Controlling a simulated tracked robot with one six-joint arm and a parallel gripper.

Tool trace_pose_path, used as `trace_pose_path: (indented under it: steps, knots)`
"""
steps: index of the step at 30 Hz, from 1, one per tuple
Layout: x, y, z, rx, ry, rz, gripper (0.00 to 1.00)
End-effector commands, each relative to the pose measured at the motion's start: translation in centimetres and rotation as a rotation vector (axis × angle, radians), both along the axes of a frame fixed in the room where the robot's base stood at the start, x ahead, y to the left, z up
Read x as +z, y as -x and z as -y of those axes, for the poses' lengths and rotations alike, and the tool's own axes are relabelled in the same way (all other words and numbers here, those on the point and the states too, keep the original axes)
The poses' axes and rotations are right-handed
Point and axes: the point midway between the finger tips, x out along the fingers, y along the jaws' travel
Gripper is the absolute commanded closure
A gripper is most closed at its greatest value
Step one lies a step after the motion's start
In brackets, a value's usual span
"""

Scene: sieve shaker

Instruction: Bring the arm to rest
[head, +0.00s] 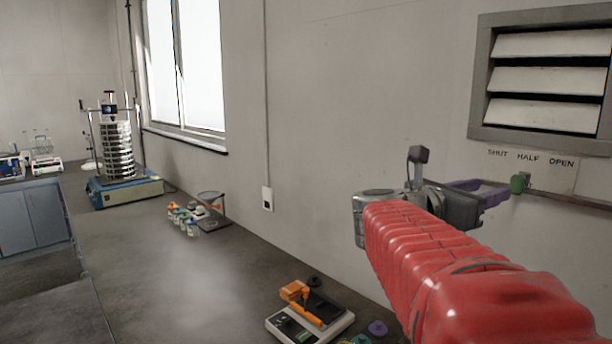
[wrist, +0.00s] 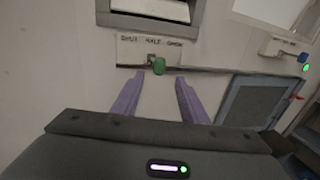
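My gripper (head: 482,190) is at the end of my red-sleeved arm, raised in front of the wall at the right of the head view. In the wrist view its two purple fingers (wrist: 160,82) are spread apart with nothing between them. A green knob (head: 517,184) on a lever shows just past the fingertips. In the wrist view the knob (wrist: 159,66) appears just beyond the fingertips, between them; I cannot tell the exact distance. A label reading SHUT, HALF, OPEN (wrist: 150,43) is above it.
A louvred vent (head: 548,80) is above the lever. On the bench below are a balance (head: 310,325) with orange items and, farther back, several small bottles (head: 183,218). A sieve shaker (head: 120,188) stands at the far left. The mid-bench is clear. A grey wall panel (wrist: 240,103) is right in the wrist view.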

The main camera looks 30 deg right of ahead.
Motion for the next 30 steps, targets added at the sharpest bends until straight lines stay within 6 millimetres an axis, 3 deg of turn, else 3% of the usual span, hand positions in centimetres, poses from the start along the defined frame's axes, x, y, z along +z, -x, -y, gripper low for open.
trace_pose_path:
  steps: [6, 22, 27, 30]
  knots:
    - [-0.1, 0.0, -0.9, 0.000, 0.000, -0.001, 0.60]
    - [0.0, 0.0, -0.9, -0.001, 0.000, 0.009, 0.60]
    - [-0.3, -0.1, -0.9, 0.003, -0.007, 0.104, 0.60]
    - [-2.0, -0.1, -0.9, -0.005, -0.060, 0.232, 0.60]
